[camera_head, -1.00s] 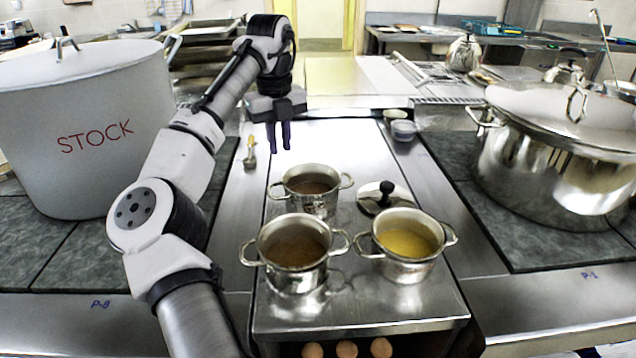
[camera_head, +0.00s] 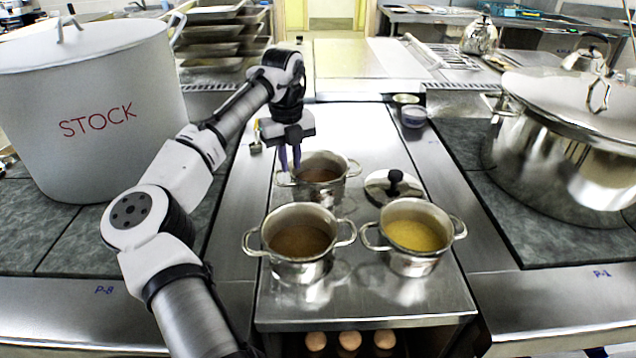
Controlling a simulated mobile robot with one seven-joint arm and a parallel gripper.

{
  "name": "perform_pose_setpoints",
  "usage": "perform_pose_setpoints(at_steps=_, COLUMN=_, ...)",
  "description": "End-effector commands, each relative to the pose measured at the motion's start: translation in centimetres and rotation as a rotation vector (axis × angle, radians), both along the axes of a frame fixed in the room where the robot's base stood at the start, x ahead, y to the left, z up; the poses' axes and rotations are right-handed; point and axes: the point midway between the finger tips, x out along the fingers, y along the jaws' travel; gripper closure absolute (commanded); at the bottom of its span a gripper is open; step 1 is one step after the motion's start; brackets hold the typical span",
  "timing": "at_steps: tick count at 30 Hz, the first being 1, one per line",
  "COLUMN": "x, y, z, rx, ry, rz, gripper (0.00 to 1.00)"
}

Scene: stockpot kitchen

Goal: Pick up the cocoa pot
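Three small steel pots with side handles stand on the steel counter. The back pot (camera_head: 322,188) and the front left pot (camera_head: 299,262) both hold brown contents; I cannot tell for certain which is the cocoa pot, though the back one looks darker and redder. The front right pot (camera_head: 412,259) holds something yellow. My gripper (camera_head: 290,167) points down with its two dark fingers slightly apart and nothing seen between them. The fingertips are at the back pot's left rim, close to its left handle; I cannot tell whether they touch.
A pot lid (camera_head: 393,190) with a black knob lies right of the back pot. A tall STOCK pot (camera_head: 95,125) stands left, a big lidded pot (camera_head: 560,150) right. Small bowls (camera_head: 413,117) sit behind. Several eggs (camera_head: 349,341) show below the counter's front edge.

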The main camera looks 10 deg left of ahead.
Motion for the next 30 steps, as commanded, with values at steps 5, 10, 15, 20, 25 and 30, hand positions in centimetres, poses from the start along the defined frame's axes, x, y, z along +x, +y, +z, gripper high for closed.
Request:
perform_pose_setpoints(at_steps=5, x=-0.1, y=-0.1, z=-2.4, rx=0.002, ry=0.001, rz=0.001, gripper=0.84)
perform_pose_setpoints(at_steps=10, x=-0.1, y=-0.2, z=-3.5, rx=0.001, ry=-0.001, rz=0.0, gripper=0.84)
perform_pose_setpoints(at_steps=15, x=0.0, y=-0.2, z=-3.6, rx=0.001, ry=-0.001, rz=0.0, gripper=0.84)
perform_pose_setpoints(at_steps=20, x=0.0, y=-0.2, z=-3.6, rx=0.0, ry=-0.001, rz=0.0, gripper=1.0)
perform_pose_setpoints(at_steps=25, x=0.0, y=-0.2, z=-3.6, rx=0.001, ry=-0.001, rz=0.0, gripper=1.0)
perform_pose_setpoints(at_steps=30, x=0.0, y=-0.2, z=-3.6, rx=0.001, ry=-0.001, rz=0.0, gripper=1.0)
